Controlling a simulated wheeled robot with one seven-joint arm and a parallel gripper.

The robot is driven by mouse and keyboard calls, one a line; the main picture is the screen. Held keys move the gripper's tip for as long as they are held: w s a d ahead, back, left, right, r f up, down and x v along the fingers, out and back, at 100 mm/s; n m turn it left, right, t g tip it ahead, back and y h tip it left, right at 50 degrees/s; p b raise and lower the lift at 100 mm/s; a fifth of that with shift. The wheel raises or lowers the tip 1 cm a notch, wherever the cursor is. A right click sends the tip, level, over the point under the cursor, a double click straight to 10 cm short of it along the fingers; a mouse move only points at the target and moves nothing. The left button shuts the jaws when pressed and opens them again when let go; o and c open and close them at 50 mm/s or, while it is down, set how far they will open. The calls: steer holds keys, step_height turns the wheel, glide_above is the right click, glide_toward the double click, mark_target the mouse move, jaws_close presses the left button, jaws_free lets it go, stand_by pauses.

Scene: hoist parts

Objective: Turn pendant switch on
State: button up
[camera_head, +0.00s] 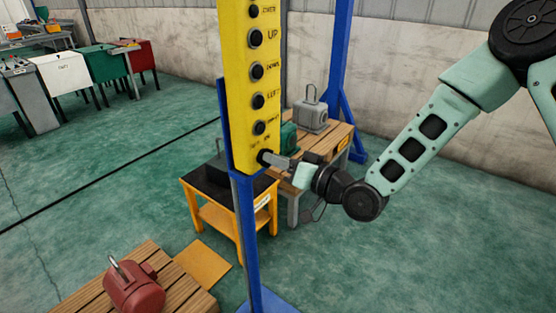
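The yellow pendant (240,90) hangs upright in the middle of the head view, with a column of black buttons and printed labels, UP among them. Its lowest control, a dark switch (263,156), sits near the bottom edge under small lettering that I cannot read well. My gripper (272,159) comes in from the right, with its grey fingertips at this switch. The fingers cover part of the switch. I cannot tell whether they touch or grip it, or which way the switch is turned.
A blue post (248,235) stands below the pendant. Behind are a yellow table (232,212) with a black top and a wooden table with a grey hoist part (310,115). A red part (133,288) sits on a wooden pallet at lower left.

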steer(key=shift+o, duration=0.8)
steer(key=p+v, duration=0.6)
steer(key=v, duration=1.1)
steer(key=shift+d, duration=0.2)
steer(key=shift+s, duration=0.15)
steer(key=shift+a, duration=0.1)
